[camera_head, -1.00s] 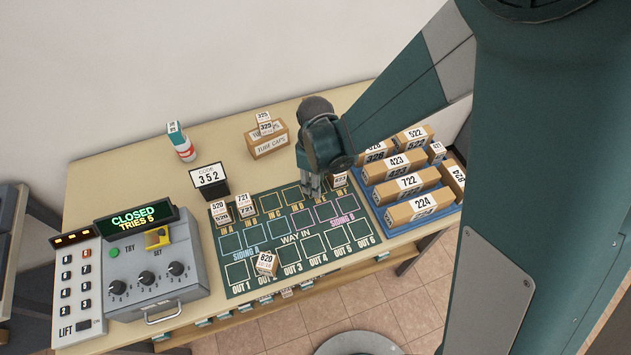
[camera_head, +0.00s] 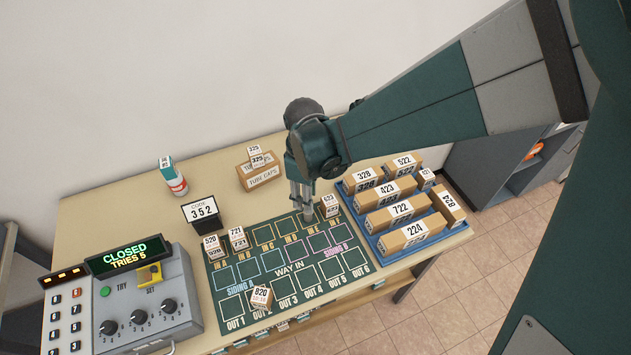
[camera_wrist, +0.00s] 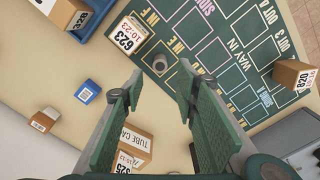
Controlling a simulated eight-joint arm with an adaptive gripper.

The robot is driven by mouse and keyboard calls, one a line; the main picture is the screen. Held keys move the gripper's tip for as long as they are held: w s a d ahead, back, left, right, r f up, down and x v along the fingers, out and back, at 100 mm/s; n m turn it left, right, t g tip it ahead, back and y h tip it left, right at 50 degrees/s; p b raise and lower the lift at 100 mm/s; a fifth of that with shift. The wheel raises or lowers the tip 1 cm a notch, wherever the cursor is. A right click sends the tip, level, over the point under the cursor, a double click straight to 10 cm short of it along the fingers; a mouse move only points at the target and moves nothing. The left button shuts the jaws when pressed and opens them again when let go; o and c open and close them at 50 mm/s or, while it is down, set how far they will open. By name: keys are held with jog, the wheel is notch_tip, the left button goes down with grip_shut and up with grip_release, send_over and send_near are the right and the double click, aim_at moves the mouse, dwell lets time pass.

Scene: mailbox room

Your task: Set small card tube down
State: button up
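A small grey cylinder (camera_wrist: 160,64), apparently the card tube, stands upright on the green mat (camera_wrist: 235,62) by the IN E marking in the wrist view. In the head view it is hard to separate from the fingers above it. My gripper (camera_head: 303,207) is just above the mat's back row. In the wrist view, my gripper (camera_wrist: 152,88) has its two green-padded fingers well apart with nothing held between them. The cylinder shows beyond the fingertips, apart from both.
Carton 623 (camera_head: 331,206) stands close right of the fingers. Cartons 520 (camera_head: 213,248) and 820 (camera_head: 261,298) also stand on the mat. A blue tray (camera_head: 384,252) of cartons is right, a tube caps box (camera_head: 263,176) behind. The mat's middle is clear.

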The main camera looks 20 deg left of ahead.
jog(key=shift+r, duration=1.45)
jog(key=shift+d, duration=0.1)
jog(key=w+d+r+m+t, duration=0.1)
jog(key=d+r+m, duration=0.25)
jog(key=d, duration=0.35)
jog(key=w+d+r+m+t+y, duration=0.1)
jog(key=w+d+r+m, duration=0.1)
jog(key=d+r, duration=0.4)
jog(key=w+d+r+m+t, duration=0.15)
jog(key=d+r, duration=0.25)
jog(key=d, duration=0.5)
jog(key=s+d+r+m+t, duration=0.1)
jog(key=s+d+r+m, duration=0.1)
jog(key=d, duration=0.5)
jog(key=s+d+r+m+t, duration=0.1)
jog(key=s+d+m, duration=0.3)
jog(key=d, duration=0.4)
jog(key=s+d+r+m+t+h, duration=0.1)
jog(key=s+d+r+m, duration=0.1)
jog(key=d+m, duration=0.3)
jog(key=s+d, duration=0.1)
jog(key=d, duration=0.2)
jog(key=shift+s+r+t, duration=0.15)
jog(key=shift+r+t, duration=0.15)
jog(key=shift+t, duration=0.05)
